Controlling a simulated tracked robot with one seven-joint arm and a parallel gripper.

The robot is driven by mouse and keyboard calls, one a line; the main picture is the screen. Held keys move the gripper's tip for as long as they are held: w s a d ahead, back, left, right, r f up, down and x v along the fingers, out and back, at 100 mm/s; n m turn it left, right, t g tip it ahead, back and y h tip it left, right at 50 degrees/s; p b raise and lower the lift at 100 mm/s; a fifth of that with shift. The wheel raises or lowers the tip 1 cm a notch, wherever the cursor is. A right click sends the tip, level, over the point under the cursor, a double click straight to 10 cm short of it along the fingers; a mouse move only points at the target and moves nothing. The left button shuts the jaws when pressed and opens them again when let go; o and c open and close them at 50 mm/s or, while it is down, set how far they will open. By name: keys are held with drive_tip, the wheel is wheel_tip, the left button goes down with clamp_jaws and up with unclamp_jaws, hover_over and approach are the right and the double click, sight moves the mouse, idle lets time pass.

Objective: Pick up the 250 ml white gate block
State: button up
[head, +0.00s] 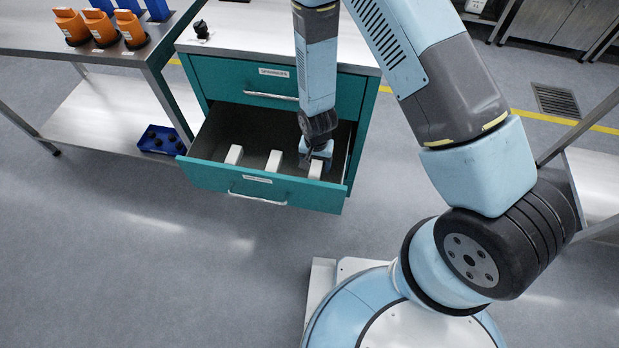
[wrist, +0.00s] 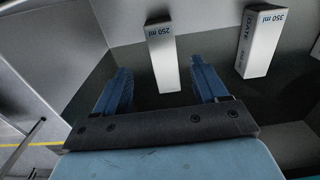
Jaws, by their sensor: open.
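The 250 ml white gate block (wrist: 164,58) stands in the open drawer, its "250 ml" label legible in the wrist view. In the head view it is the rightmost white block (head: 315,169), partly hidden by my gripper (head: 318,156). My gripper (wrist: 161,82) is open, with one blue finger on each side of the block in the wrist view and a visible gap on both sides. I cannot tell how far down the fingers reach along it.
A 350 ml block (wrist: 260,42) stands beside it, and another white block (head: 235,155) is farther left in the teal drawer (head: 262,188). The drawer walls are close to my gripper. A blue bin (head: 162,140) sits on the left bench's lower shelf.

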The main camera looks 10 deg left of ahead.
sight(314, 176)
drive_tip(key=shift+a+f, duration=0.2)
drive_tip(key=shift+f, duration=3.9)
drive_tip(key=shift+c, duration=0.3)
drive_tip(key=c, duration=1.1)
